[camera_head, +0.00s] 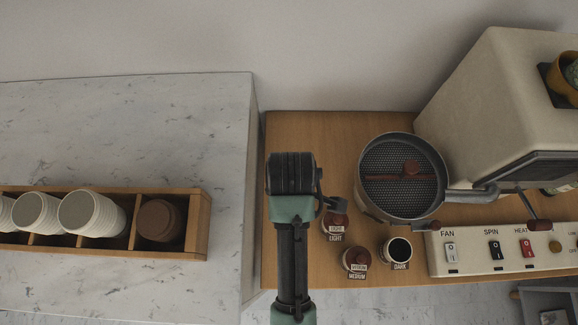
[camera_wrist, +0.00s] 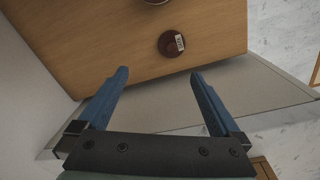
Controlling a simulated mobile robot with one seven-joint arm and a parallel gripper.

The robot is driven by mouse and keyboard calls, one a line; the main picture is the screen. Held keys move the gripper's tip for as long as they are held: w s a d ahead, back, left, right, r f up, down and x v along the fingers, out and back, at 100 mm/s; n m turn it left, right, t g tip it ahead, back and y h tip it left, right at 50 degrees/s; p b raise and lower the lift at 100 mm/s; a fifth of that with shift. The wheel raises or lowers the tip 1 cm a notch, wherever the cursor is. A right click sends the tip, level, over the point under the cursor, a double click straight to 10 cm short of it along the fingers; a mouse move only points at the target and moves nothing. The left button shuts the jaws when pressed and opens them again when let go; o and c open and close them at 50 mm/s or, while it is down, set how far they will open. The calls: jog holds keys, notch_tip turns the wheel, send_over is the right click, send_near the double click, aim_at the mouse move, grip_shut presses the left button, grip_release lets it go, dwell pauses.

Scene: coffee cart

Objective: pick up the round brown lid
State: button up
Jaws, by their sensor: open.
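Round brown lids (camera_head: 160,219) show as a stack in the right-end compartment of the wooden box, left of my arm in the head view. On the wooden counter, the jar marked LIGHT (camera_head: 336,222) and the jar marked MEDIUM (camera_head: 355,258) have round reddish-brown tops. The jar marked DARK (camera_head: 398,250) shows a dark round top inside a pale rim. In the wrist view, my gripper (camera_wrist: 160,76) is open and empty, its blue fingers spread. A round brown top with a white label (camera_wrist: 171,43) lies beyond the fingertips, apart from them. My wrist hides the fingers in the head view.
The wooden box (camera_head: 203,225) with white cups (camera_head: 90,213) stands on the marble counter (camera_head: 120,125). A round pan (camera_head: 400,135) with a perforated inside, a switch panel (camera_head: 475,250) and a cream machine (camera_head: 490,100) stand right. A gap separates the counters.

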jog(key=shift+g, duration=0.4)
jog(key=f, duration=0.2)
jog(key=s+f, duration=0.1)
jog(key=f, duration=0.3)
jog(key=shift+s+f, duration=0.3)
jog(key=shift+a+f+b, duration=0.1)
jog(key=shift+f+b, duration=0.2)
jog(key=shift+f, duration=2.85)
jog(key=c, duration=1.3)
